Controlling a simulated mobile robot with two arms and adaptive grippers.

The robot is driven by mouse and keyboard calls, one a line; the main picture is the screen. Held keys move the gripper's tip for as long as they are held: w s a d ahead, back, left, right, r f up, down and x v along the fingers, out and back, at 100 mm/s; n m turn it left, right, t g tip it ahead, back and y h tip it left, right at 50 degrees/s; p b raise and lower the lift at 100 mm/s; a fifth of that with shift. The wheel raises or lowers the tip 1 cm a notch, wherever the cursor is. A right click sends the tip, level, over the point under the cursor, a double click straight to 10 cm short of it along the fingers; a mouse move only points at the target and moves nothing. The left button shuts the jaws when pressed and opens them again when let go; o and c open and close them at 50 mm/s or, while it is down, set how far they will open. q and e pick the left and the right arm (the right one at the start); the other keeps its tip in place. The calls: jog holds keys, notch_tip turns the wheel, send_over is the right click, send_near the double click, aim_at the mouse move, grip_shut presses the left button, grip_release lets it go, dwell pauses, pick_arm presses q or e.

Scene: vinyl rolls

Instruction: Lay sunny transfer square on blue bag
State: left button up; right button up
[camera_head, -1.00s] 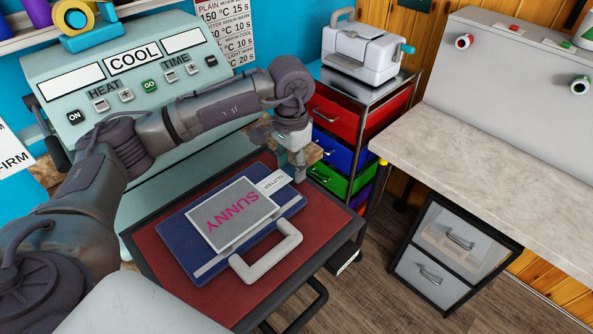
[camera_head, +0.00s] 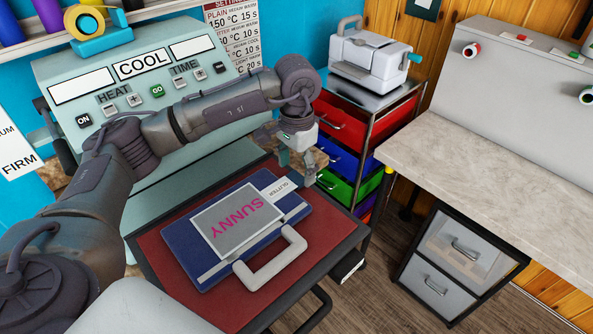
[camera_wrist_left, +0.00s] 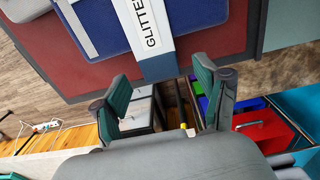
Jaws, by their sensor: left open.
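The sunny transfer square (camera_head: 240,219) is a grey sheet with pink SUNNY lettering and a white GLITTER tab (camera_head: 279,188). It lies flat on the blue bag (camera_head: 184,245), which rests on the red pad (camera_head: 170,278) of the heat press. The bag has a pale strip and a light handle. My left gripper (camera_head: 297,174) is open and empty, just past the tab at the far right corner of the bag. In the left wrist view the open fingers (camera_wrist_left: 165,100) sit apart from the tab (camera_wrist_left: 150,22), with nothing between them. My right gripper is not seen.
The press housing (camera_head: 140,95) reads COOL and stands behind the pad. A drawer cart (camera_head: 340,125) with a grey machine (camera_head: 368,62) stands to the right of the press. A pale worktop (camera_head: 490,165) is further right.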

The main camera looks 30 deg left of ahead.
pick_arm(q)
notch_tip(320, 180, up, 10)
jog(key=shift+r, duration=0.25)
dwell(0.5)
